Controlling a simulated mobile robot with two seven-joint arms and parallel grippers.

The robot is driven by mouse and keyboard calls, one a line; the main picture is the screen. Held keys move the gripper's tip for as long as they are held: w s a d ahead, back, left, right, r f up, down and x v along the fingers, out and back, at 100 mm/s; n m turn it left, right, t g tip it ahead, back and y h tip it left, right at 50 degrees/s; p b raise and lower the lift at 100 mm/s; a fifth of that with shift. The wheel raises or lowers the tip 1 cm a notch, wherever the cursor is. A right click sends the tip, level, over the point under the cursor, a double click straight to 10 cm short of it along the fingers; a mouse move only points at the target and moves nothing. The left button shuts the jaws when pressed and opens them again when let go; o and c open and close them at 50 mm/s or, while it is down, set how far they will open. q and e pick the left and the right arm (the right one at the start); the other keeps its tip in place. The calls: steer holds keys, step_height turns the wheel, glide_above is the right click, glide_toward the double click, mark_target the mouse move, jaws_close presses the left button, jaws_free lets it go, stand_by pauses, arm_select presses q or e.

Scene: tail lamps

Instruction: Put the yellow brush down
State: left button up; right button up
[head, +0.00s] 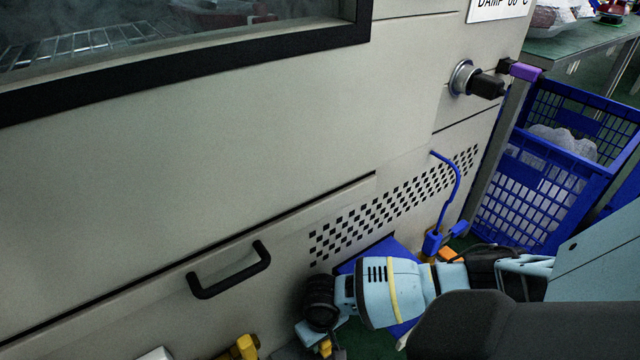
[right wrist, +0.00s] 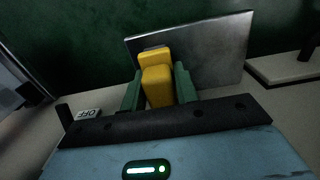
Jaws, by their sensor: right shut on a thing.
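The yellow brush (right wrist: 157,82) shows in the right wrist view as a yellow block between the two green fingers of my right gripper (right wrist: 159,88). The fingers are shut on it, one on each side. Its lower end is hidden by the gripper body. In the head view my right arm reaches in from the right and bends down at the bottom centre, in front of the machine. A small yellow piece (head: 325,347) shows there beside the wrist; I cannot tell if it is the brush. My left gripper is not in view.
A pale machine (head: 250,130) with a black handle (head: 230,270) fills the left and middle. A yellow object (head: 240,348) is at the bottom edge. Blue crates (head: 530,190) stand at the right.

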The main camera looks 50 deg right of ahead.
steer(key=shift+f, duration=0.1)
steer(key=o, duration=1.1)
steer(key=shift+c, duration=0.2)
step_height(320, 180, up, 12)
steer(key=p, duration=0.6)
steer(key=shift+r, duration=0.2)
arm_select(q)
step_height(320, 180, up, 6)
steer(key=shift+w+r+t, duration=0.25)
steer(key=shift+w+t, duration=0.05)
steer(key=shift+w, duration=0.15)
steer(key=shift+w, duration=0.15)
arm_select(e)
steer(key=shift+s, duration=0.1)
